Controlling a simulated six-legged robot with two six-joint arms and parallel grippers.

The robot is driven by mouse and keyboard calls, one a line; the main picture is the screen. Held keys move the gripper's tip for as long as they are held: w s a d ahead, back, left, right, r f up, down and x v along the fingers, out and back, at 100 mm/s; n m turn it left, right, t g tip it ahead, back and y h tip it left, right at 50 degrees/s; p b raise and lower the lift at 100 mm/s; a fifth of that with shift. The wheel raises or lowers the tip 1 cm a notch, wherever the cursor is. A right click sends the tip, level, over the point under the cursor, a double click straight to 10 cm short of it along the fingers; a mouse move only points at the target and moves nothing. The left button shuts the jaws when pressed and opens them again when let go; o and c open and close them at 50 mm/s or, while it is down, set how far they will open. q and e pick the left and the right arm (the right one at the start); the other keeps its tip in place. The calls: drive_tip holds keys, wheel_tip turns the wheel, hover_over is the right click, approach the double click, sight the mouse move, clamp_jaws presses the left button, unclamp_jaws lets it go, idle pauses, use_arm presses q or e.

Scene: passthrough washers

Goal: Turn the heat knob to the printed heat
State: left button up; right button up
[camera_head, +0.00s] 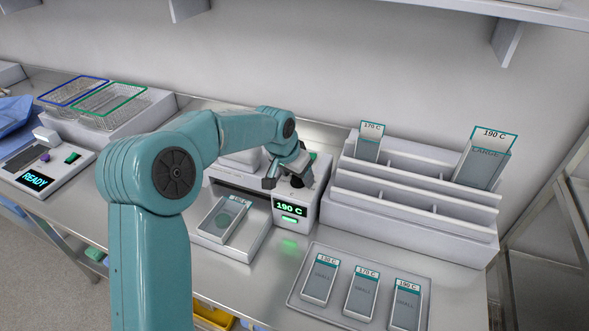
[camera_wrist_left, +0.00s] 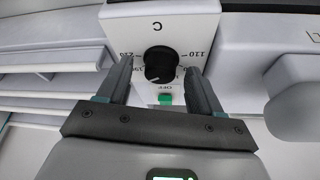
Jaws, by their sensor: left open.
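In the head view my left gripper (camera_head: 287,177) is over the top of the sealer-like machine and partly hides the knob. The machine's display (camera_head: 290,208) reads 190 C in green. My right gripper is not in view.
A grey rack (camera_head: 420,205) on the right holds pouches marked 170 C (camera_head: 369,142) and 190 C (camera_head: 485,158). A front tray (camera_head: 341,313) holds labelled pouches. A device reading READY (camera_head: 37,180) and wire baskets (camera_head: 110,99) stand at left.

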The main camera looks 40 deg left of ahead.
use_arm(q)
drive_tip(key=b+v, duration=0.1)
drive_tip(key=v, duration=1.5)
drive_tip(key=shift+s+r, duration=0.2)
drive_tip(key=shift+f, duration=0.1)
